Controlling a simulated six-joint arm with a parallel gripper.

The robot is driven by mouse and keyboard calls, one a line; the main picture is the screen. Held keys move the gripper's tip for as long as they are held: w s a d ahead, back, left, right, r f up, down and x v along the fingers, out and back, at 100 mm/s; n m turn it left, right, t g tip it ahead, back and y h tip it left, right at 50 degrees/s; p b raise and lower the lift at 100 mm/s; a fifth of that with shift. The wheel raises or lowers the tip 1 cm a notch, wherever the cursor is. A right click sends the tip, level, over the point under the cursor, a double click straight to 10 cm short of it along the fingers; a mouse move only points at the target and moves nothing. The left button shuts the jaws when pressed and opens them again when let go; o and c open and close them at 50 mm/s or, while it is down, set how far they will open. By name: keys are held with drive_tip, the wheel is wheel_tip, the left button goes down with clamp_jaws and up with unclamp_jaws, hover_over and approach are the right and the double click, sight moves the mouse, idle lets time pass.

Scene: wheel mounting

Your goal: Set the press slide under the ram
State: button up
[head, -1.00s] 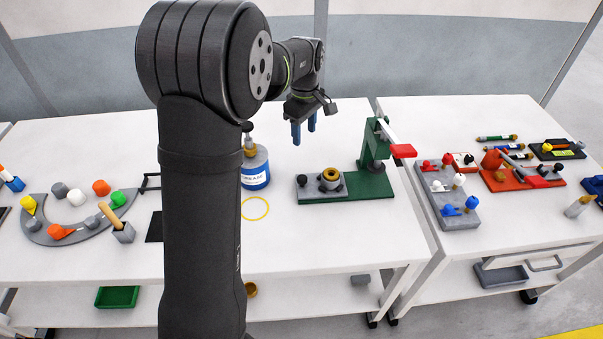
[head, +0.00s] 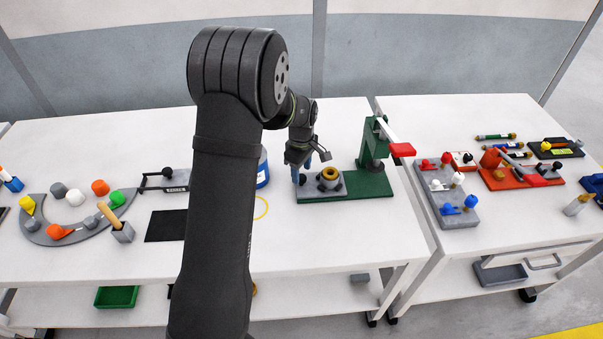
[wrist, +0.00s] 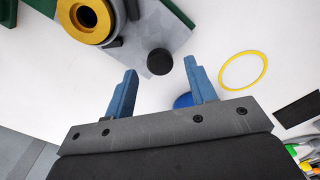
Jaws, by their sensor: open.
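The press (head: 374,150) has a green base and column and a red-handled lever. Its grey slide (head: 312,193) sits at the left end of the base, left of the column, and carries a brass ring-shaped part (head: 330,176). In the wrist view the slide (wrist: 178,38) shows with the brass part (wrist: 88,18) and a round black knob (wrist: 160,62) at its end. My gripper (head: 309,168) is low over the slide's left end. Its blue fingers are open, and in the wrist view the knob lies between and just beyond the fingertips (wrist: 160,68). The knob is hidden in the head view.
A blue-labelled can (head: 262,172) stands just left of my gripper, partly behind my arm. A yellow ring (head: 262,207) lies flat on the table, also in the wrist view (wrist: 243,71). The table in front of the press is clear.

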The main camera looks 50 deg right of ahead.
drive_tip(key=shift+f, duration=1.05)
clamp_jaws()
drive_tip(key=s+d, duration=1)
drive_tip(key=shift+s+d+r, duration=0.1)
drive_tip(key=shift+d, duration=0.05)
drive_tip(key=shift+c, duration=0.2)
unclamp_jaws()
drive_tip(key=shift+s+d, duration=0.1)
drive_tip(key=shift+o, duration=0.2)
